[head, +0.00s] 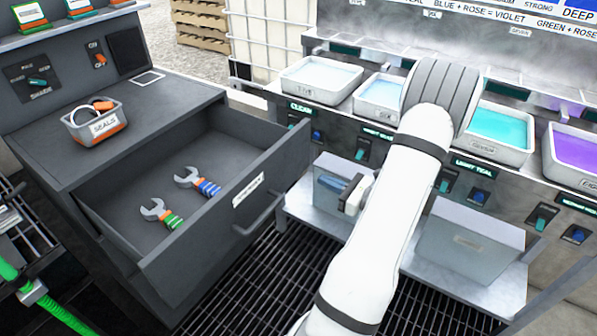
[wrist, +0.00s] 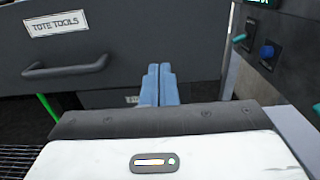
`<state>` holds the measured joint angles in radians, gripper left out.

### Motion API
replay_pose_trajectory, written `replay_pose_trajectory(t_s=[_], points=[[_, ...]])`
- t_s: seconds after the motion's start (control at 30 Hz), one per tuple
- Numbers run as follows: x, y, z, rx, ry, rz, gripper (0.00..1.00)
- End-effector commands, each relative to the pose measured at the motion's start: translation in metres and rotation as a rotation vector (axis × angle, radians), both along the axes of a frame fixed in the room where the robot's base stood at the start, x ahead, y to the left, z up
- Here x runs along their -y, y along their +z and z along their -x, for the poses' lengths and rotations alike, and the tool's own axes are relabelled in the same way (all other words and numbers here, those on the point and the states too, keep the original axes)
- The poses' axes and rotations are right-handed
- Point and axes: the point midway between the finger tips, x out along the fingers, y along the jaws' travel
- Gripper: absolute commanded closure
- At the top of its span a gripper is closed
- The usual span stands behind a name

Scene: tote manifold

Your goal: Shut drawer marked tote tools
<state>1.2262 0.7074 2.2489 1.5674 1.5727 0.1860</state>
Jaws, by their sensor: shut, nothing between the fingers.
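The tote tools drawer (head: 225,225) stands pulled open from the dark grey cabinet (head: 130,125) in the head view. Two wrenches with striped handles lie inside it. In the wrist view the drawer front (wrist: 170,30) shows close up, with its "TOTE TOOLS" label (wrist: 70,25) and bar handle (wrist: 65,67). My gripper (wrist: 160,72) has its blue fingers together and empty, to the right of the handle and in front of the drawer front. In the head view my gripper (head: 345,190) is right of the drawer, apart from it, partly hidden by my arm.
A tote marked seals (head: 95,125) sits on the cabinet top. On the right, a bench holds several basins of coloured liquid (head: 500,125), with switches below and grey bins (head: 470,245) on a lower shelf (head: 420,280). Dark floor grating (head: 250,290) lies before the drawer.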

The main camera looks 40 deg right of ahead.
Motion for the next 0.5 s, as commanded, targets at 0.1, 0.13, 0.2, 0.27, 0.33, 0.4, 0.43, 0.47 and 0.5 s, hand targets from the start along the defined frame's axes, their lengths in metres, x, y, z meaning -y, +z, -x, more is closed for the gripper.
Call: replay_pose_trajectory(t_s=[0.1,0.13,0.2,0.27,0.33,0.4,0.43,0.47,0.5], points=[[-0.011,-0.001,-0.025,-0.001,0.006,0.000,1.00],[-0.013,-0.001,-0.031,-0.001,0.007,0.000,1.00],[-0.018,-0.001,-0.045,0.000,0.007,0.001,1.00],[-0.022,-0.001,-0.055,-0.001,0.007,0.001,1.00],[-0.025,-0.001,-0.065,-0.001,0.006,0.003,1.00],[-0.028,-0.001,-0.074,-0.001,0.004,0.003,1.00],[-0.029,-0.001,-0.077,-0.001,0.004,0.003,1.00],[-0.030,0.000,-0.079,-0.001,0.003,0.003,1.00],[-0.031,0.000,-0.082,-0.001,0.002,0.001,1.00]])
